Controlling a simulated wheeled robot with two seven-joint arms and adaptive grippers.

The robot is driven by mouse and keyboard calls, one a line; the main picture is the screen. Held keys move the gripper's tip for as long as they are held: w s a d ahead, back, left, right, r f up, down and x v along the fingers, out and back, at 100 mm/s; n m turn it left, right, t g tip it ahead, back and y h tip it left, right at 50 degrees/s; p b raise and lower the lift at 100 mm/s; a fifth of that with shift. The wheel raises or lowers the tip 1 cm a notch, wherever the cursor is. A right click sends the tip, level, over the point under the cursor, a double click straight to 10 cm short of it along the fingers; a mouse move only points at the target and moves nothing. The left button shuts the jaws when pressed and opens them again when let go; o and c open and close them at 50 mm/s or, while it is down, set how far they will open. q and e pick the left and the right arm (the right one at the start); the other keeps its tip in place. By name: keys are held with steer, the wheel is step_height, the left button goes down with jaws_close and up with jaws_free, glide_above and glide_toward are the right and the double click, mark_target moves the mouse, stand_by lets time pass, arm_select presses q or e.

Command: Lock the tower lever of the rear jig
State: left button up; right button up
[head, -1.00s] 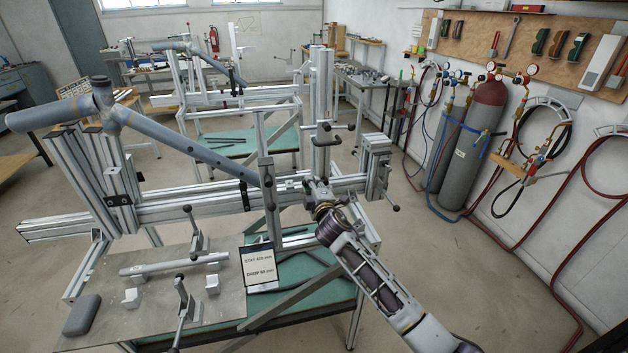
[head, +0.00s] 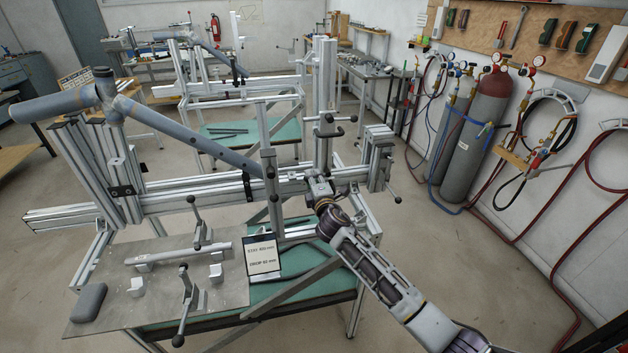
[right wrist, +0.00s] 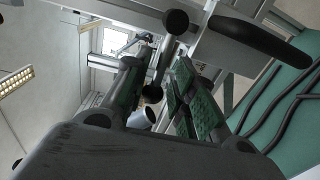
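The near jig has a tall aluminium tower (head: 324,85) at the centre of the head view. Dark-knobbed levers (head: 328,118) stick out from the tower above my right gripper (head: 318,187). My right gripper is low in front of the tower, by the horizontal rails. In the right wrist view, the green-padded fingers of my right gripper (right wrist: 160,72) stand apart. A lever with a round dark knob (right wrist: 153,95) shows in the gap between them; contact with the pads cannot be told. My left gripper is out of view.
A blue-grey tube frame (head: 190,135) slopes across the jig. A plate (head: 110,312) at the front left carries small clamps and blocks. A sign (head: 263,254) stands beside it. Another jig (head: 240,90) is behind. Gas cylinders (head: 485,110) stand by the right wall.

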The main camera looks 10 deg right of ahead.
stand_by(0.4)
steer(key=s, duration=1.2)
steer(key=shift+d+r, duration=0.2)
steer(key=shift+r, duration=0.15)
stand_by(0.6)
